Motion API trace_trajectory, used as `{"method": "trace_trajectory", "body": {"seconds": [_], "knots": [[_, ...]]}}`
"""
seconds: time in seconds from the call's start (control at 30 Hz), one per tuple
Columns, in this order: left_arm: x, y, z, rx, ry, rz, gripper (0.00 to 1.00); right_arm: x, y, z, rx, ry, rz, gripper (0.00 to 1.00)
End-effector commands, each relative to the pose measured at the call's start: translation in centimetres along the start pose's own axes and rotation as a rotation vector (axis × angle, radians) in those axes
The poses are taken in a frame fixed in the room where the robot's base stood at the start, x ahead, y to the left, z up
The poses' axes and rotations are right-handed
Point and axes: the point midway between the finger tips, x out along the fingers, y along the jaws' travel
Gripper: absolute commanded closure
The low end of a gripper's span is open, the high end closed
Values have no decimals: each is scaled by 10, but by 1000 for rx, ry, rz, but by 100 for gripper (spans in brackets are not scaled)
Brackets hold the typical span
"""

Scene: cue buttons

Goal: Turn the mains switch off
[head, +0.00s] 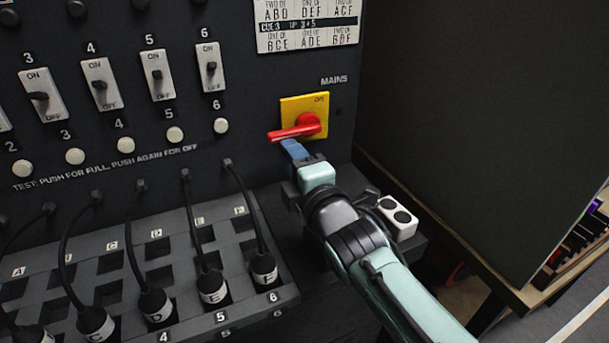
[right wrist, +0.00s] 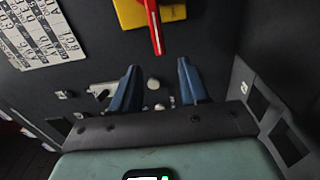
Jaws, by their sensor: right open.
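The mains switch is a red rotary handle (head: 299,128) on a yellow plate (head: 291,104), under the word MAINS on the black panel. In the head view the handle points left and slightly down. In the right wrist view the red handle (right wrist: 154,25) and yellow plate (right wrist: 128,13) show at the top, beyond the fingertips. My right gripper (head: 292,150) is just below the handle; in the wrist view its two blue fingers (right wrist: 158,75) are spread with nothing between them. My left gripper is not in view.
Toggle switches (head: 101,84) and round white buttons (head: 126,145) line the panel to the left. Black cables run down to plugs (head: 212,288) in a lettered socket block (head: 203,222). A printed card (head: 307,24) is above. A white two-hole block (head: 397,216) sits beside my right arm.

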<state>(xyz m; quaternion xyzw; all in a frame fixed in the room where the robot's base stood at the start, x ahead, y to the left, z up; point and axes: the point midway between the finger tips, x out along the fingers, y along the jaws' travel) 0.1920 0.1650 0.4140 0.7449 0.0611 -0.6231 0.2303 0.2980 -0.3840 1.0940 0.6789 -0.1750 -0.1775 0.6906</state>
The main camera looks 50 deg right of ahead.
Motion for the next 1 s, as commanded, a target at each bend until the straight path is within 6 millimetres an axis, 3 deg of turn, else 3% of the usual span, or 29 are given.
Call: {"method": "trace_trajectory", "body": {"seconds": [0.1, 0.3, 1.0], "knots": [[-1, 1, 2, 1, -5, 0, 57, -26, 1, 0, 1, 1, 2, 55], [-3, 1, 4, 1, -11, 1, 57, -49, 0, 0, -1, 0, 0, 55], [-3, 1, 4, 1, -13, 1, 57, -53, 0, 0, 0, -1, -2, 55]]}}
